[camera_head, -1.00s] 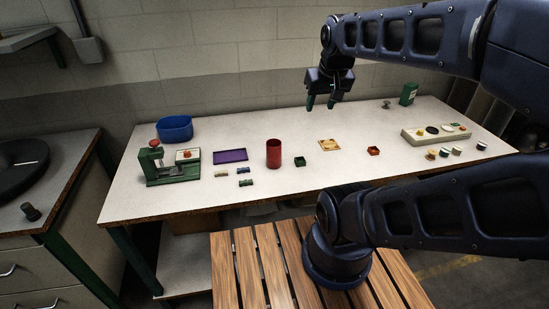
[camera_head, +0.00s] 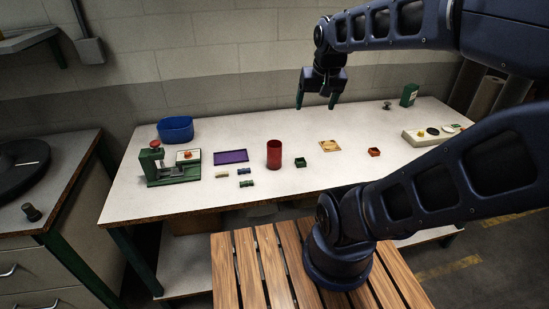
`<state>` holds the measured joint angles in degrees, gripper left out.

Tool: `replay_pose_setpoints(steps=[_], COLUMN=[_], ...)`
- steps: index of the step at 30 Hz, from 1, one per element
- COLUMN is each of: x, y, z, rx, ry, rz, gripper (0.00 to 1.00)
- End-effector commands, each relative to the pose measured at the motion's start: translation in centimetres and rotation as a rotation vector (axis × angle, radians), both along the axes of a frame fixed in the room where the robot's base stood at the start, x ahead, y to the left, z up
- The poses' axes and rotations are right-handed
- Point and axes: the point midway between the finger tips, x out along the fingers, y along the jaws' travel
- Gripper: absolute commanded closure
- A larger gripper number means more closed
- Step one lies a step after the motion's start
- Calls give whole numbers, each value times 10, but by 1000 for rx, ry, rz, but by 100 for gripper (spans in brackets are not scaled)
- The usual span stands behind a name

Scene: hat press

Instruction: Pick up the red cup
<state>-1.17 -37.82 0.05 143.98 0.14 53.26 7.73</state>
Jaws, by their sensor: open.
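The red cup (camera_head: 274,154) stands upright in the middle of the white table, tall and cylindrical, with its open top visible. My gripper (camera_head: 316,106) is open and empty, with its green fingertips pointing down. In the picture it hangs above and to the right of the cup, apart from it. Nothing hides the cup.
A small green box (camera_head: 300,162) sits just right of the cup. A purple tray (camera_head: 231,157) and small blocks (camera_head: 245,171) lie to its left. Further left are a green press (camera_head: 170,172) and a blue bowl (camera_head: 175,128). A wooden tile (camera_head: 329,146) and small red box (camera_head: 374,152) lie right.

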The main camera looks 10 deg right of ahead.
Motion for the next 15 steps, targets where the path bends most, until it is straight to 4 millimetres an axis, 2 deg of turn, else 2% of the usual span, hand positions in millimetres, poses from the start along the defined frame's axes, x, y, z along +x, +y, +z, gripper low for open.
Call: replay_pose_setpoints(steps=[3,15], x=[24,96], y=[6,29], z=[-11,-59], rx=[37,128], ry=[44,166], rz=[-84,-391], gripper=[23,23])
